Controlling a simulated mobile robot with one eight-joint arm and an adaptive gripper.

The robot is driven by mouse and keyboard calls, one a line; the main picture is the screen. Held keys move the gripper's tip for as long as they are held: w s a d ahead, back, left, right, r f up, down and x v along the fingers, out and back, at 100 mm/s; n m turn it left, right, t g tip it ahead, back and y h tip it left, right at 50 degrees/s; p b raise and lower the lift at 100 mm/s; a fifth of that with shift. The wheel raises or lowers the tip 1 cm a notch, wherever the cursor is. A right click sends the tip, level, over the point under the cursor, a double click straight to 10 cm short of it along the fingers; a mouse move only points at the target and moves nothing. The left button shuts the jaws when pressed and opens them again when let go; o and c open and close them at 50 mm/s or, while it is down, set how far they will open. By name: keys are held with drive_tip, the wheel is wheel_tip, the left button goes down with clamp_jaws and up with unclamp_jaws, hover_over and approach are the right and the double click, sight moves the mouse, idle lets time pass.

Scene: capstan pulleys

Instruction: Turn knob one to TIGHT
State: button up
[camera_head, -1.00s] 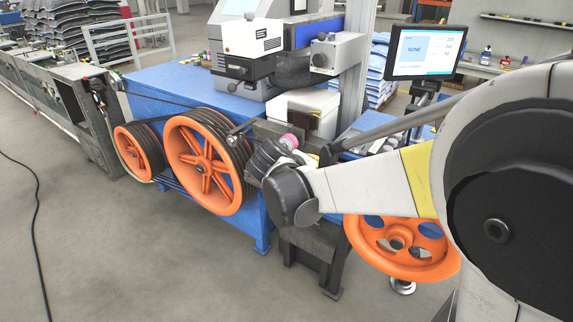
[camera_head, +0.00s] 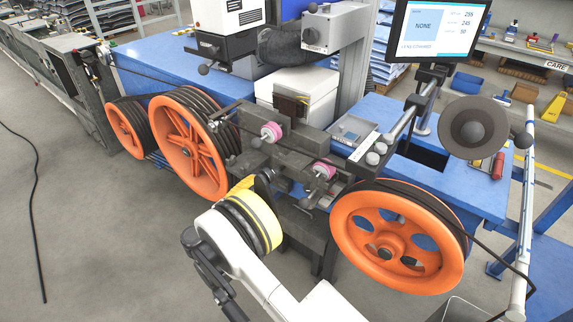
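The capstan machine's dark clamp bed (camera_head: 290,152) is in the middle of the head view, with a pink-and-white roller (camera_head: 271,131) on its left and another pink roller (camera_head: 324,169) on its right. Small dark ball-ended handles sit around it. Grey round knobs (camera_head: 376,153) stand to the right. No readable label shows which is knob one, and no TIGHT mark is legible. My arm (camera_head: 250,222), with black rings and a yellow band, is in front of the bed's lower left side. My gripper's fingertips cannot be made out, nor whether they touch anything.
Orange pulleys stand at the left (camera_head: 188,150), far left (camera_head: 127,130) and right (camera_head: 395,240). A screen (camera_head: 437,30) reading NONE is at the upper right. A grey disc (camera_head: 474,127) stands right of the bed. Floor at the left is clear except for a black cable (camera_head: 36,200).

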sight(275, 174)
drive_tip(key=b+x, duration=0.3)
drive_tip(key=x, duration=0.7)
clamp_jaws()
